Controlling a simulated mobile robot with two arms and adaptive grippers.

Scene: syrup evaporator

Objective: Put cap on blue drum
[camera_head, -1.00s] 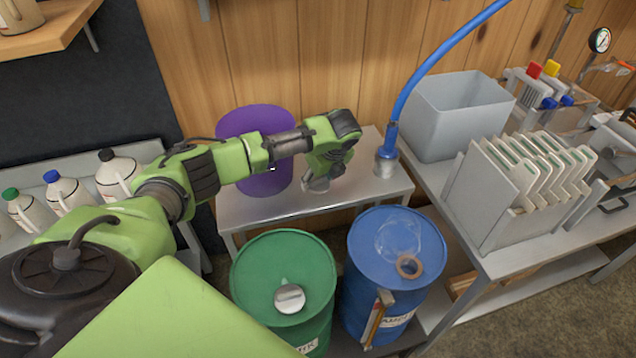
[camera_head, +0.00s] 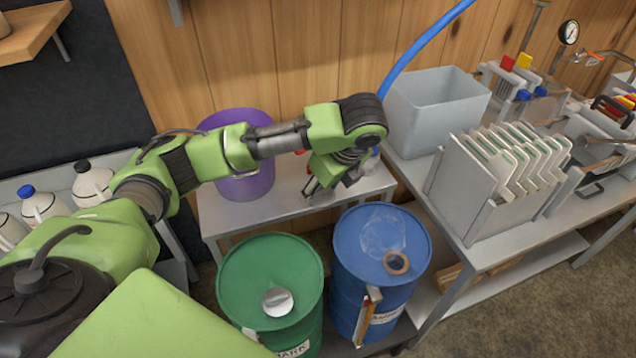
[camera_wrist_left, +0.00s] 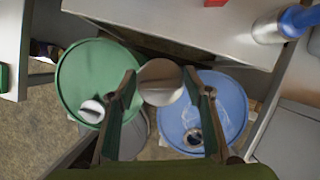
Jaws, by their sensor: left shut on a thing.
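The blue drum (camera_head: 350,285) stands on the right of the green drum (camera_head: 240,310), with an open ringed hole (camera_head: 396,262) in its lid. It also shows in the left wrist view (camera_wrist_left: 232,105). The green drum has a pale cap (camera_head: 277,300) on its lid. My left gripper (camera_head: 316,186) is above the small metal table, behind the drums and apart from the blue drum. In the left wrist view its fingers are shut on a pale round cap (camera_wrist_left: 160,82). I cannot make out this cap clearly in the head view. My right gripper is not in view.
The small metal table (camera_head: 270,208) bears a purple bucket (camera_head: 243,188). A blue hose (camera_head: 425,42) comes down behind my left wrist. A grey bin (camera_head: 435,115) and a rack of filter plates (camera_head: 500,170) stand on the right bench. White jugs stand at the left.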

